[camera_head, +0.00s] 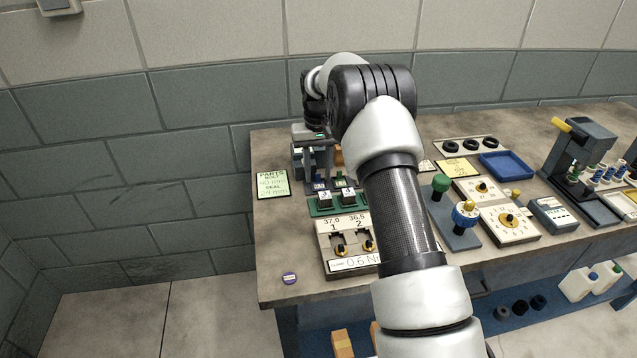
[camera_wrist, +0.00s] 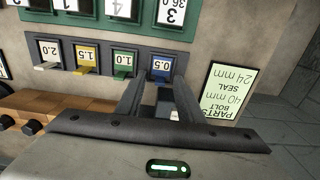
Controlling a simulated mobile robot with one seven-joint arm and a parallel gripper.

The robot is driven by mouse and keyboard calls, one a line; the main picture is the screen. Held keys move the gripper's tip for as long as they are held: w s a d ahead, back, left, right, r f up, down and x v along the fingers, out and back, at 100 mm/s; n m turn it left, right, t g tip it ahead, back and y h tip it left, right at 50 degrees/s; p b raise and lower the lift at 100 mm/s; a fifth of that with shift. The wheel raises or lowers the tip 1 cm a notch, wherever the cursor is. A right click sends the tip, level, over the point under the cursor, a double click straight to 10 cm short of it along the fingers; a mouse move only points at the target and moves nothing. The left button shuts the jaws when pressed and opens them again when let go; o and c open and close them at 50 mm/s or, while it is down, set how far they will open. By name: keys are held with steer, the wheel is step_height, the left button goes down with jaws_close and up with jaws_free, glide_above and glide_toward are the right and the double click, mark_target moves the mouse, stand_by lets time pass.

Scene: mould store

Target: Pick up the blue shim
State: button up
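The blue shim (camera_wrist: 161,74) sits in its slot below the 0.5 label in the wrist view, with only its small blue tab showing. My gripper (camera_wrist: 160,85) is open, with one finger on each side of that tab; I cannot tell whether the fingers touch it. Nothing is held between them.
Green (camera_wrist: 122,72), yellow (camera_wrist: 84,70) and white (camera_wrist: 46,66) shims sit left of the blue one. A parts sheet (camera_wrist: 229,93) is on the right. In the camera_head view, a green block holder (camera_head: 322,211) and a numbered fixture (camera_head: 328,228) stand nearer the front.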

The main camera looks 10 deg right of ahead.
jaws_close()
